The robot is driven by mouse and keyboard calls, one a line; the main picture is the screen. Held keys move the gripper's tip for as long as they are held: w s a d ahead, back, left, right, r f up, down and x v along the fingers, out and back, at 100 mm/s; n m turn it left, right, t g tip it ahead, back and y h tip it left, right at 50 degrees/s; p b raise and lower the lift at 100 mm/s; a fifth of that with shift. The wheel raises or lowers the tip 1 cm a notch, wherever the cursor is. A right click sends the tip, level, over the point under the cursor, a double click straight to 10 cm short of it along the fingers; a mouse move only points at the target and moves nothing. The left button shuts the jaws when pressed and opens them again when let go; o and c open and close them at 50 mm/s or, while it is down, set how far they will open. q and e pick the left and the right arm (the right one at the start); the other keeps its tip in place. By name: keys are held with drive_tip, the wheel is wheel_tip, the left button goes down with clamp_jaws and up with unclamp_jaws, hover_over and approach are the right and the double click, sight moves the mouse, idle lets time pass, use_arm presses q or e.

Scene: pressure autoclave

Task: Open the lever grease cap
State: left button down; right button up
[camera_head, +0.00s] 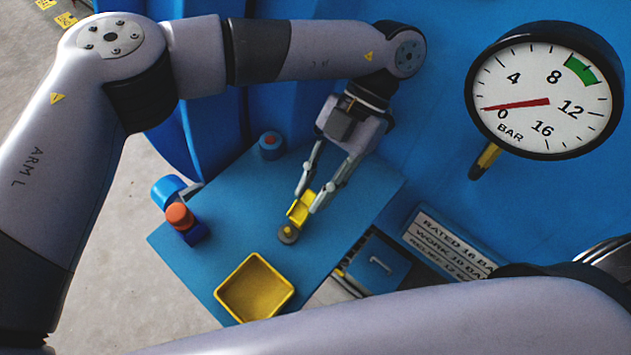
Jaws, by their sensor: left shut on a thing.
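My right gripper is out of view; only a pale arm link of mine crosses the bottom right.
The blue shelf (225,220) carries an empty yellow tray (222,295) at the front. An orange-topped knob (180,216) is at its left edge, and a blue red-topped fitting (270,145) at the back. A pressure gauge (545,90) juts out at right, above a rating plate (450,243).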

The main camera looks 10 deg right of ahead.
use_arm(q)
drive_tip(key=c, duration=1.4)
unclamp_jaws()
drive_tip(key=shift+r, duration=0.1)
wheel_tip(320, 180, up, 10)
